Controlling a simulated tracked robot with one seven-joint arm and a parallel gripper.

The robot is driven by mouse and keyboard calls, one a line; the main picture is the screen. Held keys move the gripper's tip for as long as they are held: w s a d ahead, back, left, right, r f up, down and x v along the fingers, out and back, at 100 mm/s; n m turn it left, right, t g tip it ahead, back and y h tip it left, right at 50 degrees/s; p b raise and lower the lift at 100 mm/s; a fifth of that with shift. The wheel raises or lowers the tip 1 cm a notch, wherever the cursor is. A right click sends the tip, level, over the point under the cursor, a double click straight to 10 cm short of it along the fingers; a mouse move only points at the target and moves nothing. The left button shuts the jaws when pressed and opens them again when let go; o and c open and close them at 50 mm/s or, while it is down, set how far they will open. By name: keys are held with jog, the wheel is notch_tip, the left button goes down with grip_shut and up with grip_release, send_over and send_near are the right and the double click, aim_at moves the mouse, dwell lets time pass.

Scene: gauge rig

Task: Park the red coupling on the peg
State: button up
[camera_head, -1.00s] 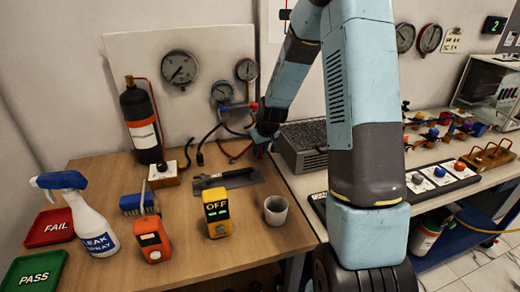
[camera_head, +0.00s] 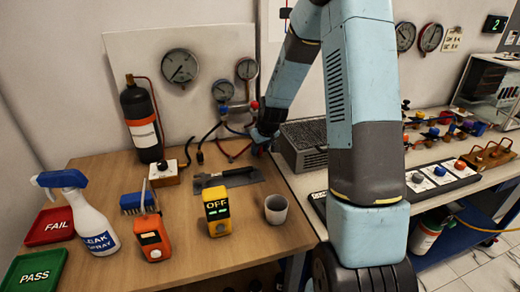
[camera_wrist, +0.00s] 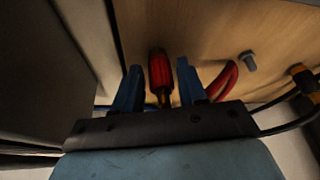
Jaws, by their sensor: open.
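The red coupling (camera_wrist: 160,72), with a brass-coloured end, shows in the wrist view between the two blue fingers of my gripper (camera_wrist: 159,67). My gripper is open, with a visible gap between each finger and the coupling. A short grey peg (camera_wrist: 249,61) stands out from the wooden surface to the right of my gripper. In the head view my gripper (camera_head: 262,137) is at the back right of the wooden bench, and the coupling and peg cannot be made out there.
A red hose (camera_wrist: 226,80) curves just right of my gripper. An orange-and-black fitting (camera_wrist: 302,77) lies farther right. A grey box (camera_head: 303,145) stands close right of my gripper in the head view. Gauges (camera_head: 222,90) and hoses are behind it, and a grey cup (camera_head: 276,209) is in front.

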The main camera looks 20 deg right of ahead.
jog(key=o, duration=0.6)
jog(key=shift+c, duration=0.2)
jog(key=v, duration=1.3)
jog(key=shift+s+r, duration=0.2)
jog(key=shift+r, duration=0.1)
